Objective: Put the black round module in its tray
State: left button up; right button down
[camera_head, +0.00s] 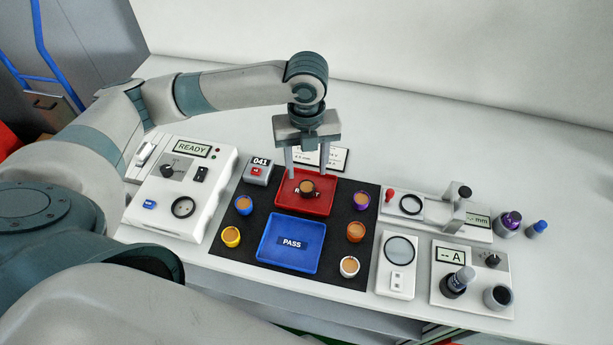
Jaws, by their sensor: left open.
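The black round module (307,188), with a brown top, sits in the red tray (290,204), covering part of its label. A blue tray (284,263) labelled PASS lies in front of the red one and is empty. My left gripper (306,174) is open, its two fingers pointing down over the back part of the red tray. The fingers are to either side of the module in the picture, and nothing shows between them. Whether they touch the tray cannot be told. My right gripper is not in view.
Several coloured modules, such as the yellow one (231,237) and white one (349,266), stand on the black mat (326,243) around the trays. A READY device (200,180) is left; measuring devices (470,282) are right. The table behind is mostly clear.

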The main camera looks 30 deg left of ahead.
pick_arm(q)
notch_tip(320, 180, up, 6)
jog(key=b, duration=0.1)
jog(key=shift+r, duration=0.15)
dwell(0.5)
